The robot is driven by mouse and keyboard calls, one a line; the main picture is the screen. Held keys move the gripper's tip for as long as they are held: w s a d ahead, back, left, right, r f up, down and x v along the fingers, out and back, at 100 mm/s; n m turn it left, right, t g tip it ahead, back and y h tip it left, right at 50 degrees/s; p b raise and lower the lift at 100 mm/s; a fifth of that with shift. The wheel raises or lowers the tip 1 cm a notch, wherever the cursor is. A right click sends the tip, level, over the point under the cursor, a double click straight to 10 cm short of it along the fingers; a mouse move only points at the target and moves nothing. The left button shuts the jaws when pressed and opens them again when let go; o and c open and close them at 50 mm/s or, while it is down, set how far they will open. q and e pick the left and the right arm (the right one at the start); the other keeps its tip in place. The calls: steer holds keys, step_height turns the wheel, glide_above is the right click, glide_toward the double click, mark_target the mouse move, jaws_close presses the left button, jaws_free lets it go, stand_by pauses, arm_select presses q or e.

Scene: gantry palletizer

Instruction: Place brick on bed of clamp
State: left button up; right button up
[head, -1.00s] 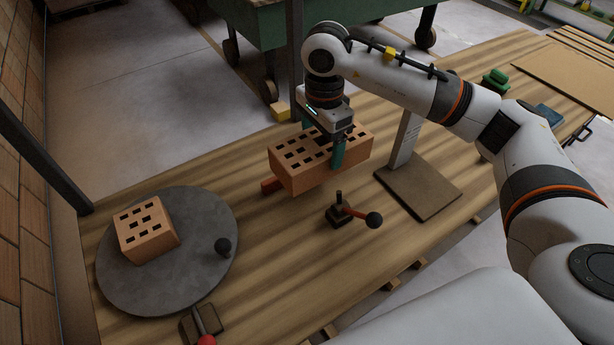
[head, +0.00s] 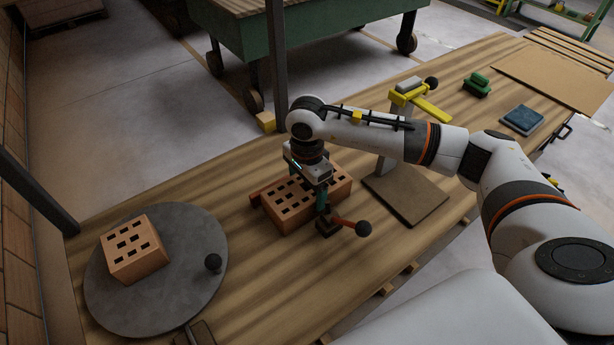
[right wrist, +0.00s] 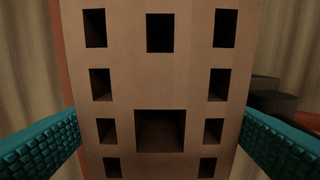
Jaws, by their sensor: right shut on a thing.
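An orange perforated brick (head: 280,207) is held by my right gripper (head: 309,188), low over the wooden table beside the clamp. In the right wrist view the brick (right wrist: 160,85) fills the middle, between teal finger pads. My left gripper is not in view.
A grey round turntable (head: 190,295) with another perforated brick (head: 133,249) and a black knob stands at the left. A brown board with a yellow-topped stand (head: 412,200) is to the right. Green and blue blocks lie farther back.

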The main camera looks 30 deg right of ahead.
steer(key=shift+r, duration=0.1)
steer(key=o, duration=1.6)
steer(key=shift+o, duration=0.2)
steer(key=shift+r, duration=0.2)
step_height(320, 180, up, 12)
steer(key=b, duration=0.1)
steer(key=shift+f, duration=0.15)
